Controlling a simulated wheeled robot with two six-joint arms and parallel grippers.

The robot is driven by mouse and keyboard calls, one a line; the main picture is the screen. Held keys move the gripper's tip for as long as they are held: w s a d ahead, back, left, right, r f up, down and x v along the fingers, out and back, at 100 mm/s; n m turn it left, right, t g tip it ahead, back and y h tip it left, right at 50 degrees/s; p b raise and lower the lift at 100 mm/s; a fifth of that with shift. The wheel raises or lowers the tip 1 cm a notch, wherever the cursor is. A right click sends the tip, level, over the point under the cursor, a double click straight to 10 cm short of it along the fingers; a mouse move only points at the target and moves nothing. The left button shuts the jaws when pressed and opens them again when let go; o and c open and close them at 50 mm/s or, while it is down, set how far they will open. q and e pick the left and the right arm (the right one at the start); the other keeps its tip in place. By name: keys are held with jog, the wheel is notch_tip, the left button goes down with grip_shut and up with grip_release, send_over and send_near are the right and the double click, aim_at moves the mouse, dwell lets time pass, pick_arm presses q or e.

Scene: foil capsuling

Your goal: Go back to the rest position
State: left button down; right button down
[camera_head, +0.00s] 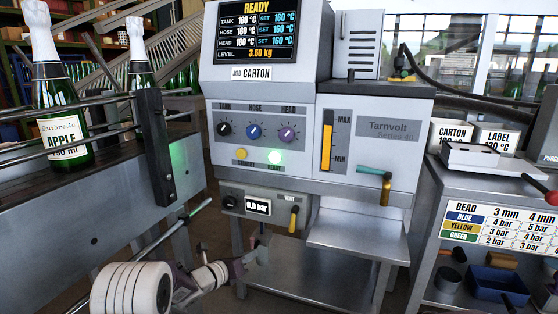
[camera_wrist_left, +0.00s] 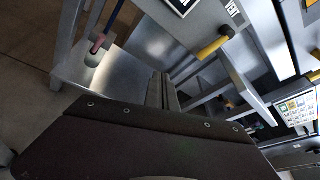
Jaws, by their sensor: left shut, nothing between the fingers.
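My left gripper (camera_head: 262,248) is in front of the lower shelf space of the grey glue machine (camera_head: 370,130), below its pressure display (camera_head: 258,206). In the left wrist view the left gripper's fingers (camera_wrist_left: 161,92) are together, with nothing between them. The fingers are apart from the machine's yellow-handled vent lever (camera_head: 293,220), which also shows in the left wrist view (camera_wrist_left: 212,47). My right gripper is in neither view.
Bottles (camera_head: 62,110) stand behind rails on the conveyor (camera_head: 60,200) at left. The machine's metal tray (camera_head: 357,234) juts out right of the gripper. A side cart (camera_head: 432,240) with a bead chart (camera_head: 515,228) and a blue bin (camera_head: 498,284) stands at right.

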pick_arm(q)
jog(key=s+a+r+n+y+p, duration=0.3)
jog(key=s+a+r+n+y, duration=0.3)
jog(key=r+n, duration=0.4)
jog(key=s+a+f+n+g+y, duration=0.1)
jog(key=s+f+n+g, duration=0.35)
jog(key=s+n, duration=0.5)
jog(key=s+a+f+n+g, duration=0.1)
jog(key=s+f+n+g, duration=0.3)
jog(key=s+n, duration=0.5)
jog(key=s+a+f+n+g+y, duration=0.1)
jog(key=s+f+n+g, duration=0.2)
jog(key=s+f+n, duration=0.55)
notch_tip(320, 180, up, 41)
jog(key=s+p, duration=0.2)
jog(key=p, duration=3.7)
jog(key=shift+s+d+r, duration=0.15)
jog(key=shift+s+d, duration=0.05)
jog(key=shift+s, duration=0.15)
